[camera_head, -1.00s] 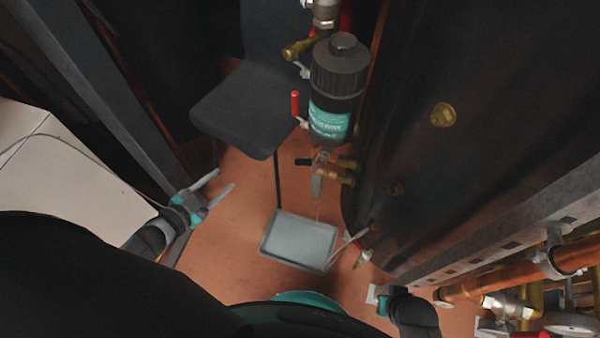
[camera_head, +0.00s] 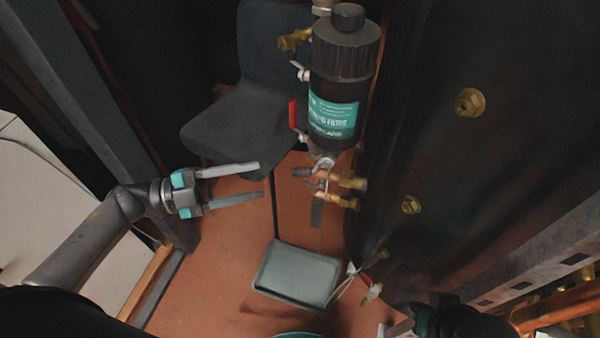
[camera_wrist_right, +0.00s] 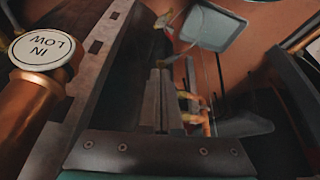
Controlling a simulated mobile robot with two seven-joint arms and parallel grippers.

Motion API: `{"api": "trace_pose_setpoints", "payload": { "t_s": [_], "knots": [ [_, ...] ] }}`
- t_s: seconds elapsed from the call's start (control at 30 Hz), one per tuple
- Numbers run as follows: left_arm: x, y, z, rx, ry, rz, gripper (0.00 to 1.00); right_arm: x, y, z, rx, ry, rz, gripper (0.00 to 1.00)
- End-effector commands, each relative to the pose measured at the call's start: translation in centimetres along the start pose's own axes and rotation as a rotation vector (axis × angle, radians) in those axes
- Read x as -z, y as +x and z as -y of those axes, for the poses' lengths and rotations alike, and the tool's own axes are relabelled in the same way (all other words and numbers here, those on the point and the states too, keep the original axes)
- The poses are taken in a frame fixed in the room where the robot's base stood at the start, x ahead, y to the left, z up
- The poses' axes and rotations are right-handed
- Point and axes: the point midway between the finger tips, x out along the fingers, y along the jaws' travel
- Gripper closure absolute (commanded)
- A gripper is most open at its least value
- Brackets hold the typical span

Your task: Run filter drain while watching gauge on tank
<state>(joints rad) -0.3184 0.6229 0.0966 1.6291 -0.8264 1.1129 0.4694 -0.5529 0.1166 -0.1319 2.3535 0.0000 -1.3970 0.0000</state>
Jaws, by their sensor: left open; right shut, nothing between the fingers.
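The black filter (camera_head: 342,65) with a teal label hangs upright near the top centre of the head view. Below it are a small drain valve with a dark handle (camera_head: 303,172) and copper-coloured fittings (camera_head: 328,198). A grey tray (camera_head: 297,272) lies on the floor below. The dark tank (camera_head: 440,150) fills the right side; I cannot make out a gauge on it. My left gripper (camera_head: 262,179) is open and empty, left of the drain valve and apart from it. My right gripper (camera_wrist_right: 160,72) is shut and empty in the right wrist view.
A dark chair (camera_head: 243,125) stands behind and left of the filter. A red-handled valve (camera_head: 293,115) sits at the filter's left side. A grey metal post (camera_head: 115,100) rises at left.

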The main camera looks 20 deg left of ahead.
Motion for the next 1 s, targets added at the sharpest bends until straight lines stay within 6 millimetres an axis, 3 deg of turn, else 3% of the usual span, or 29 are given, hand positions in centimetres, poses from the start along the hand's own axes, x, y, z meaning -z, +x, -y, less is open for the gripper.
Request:
{"api": "trace_pose_setpoints", "payload": {
  "t_s": [0.2, 0.4, 0.7, 1.0],
  "knots": [
    [-0.1, 5.0, -0.1, 0.005, 0.003, -0.004, 0.49, 0.8, -1.7, 0.2, 0.005, -0.003, -0.060, 1.00],
    [-0.1, 7.4, -0.1, 0.003, 0.001, -0.001, 0.49, 2.2, -0.6, 1.4, 0.034, -0.014, -0.164, 1.00],
    [-0.1, 9.7, 0.0, 0.002, 0.000, 0.000, 0.49, 3.6, 0.1, 2.6, 0.065, -0.019, -0.273, 1.00],
    [-0.1, 10.0, 0.0, 0.003, -0.002, 0.001, 0.49, 3.9, 0.2, 2.8, 0.070, -0.020, -0.294, 1.00]
  ]
}}
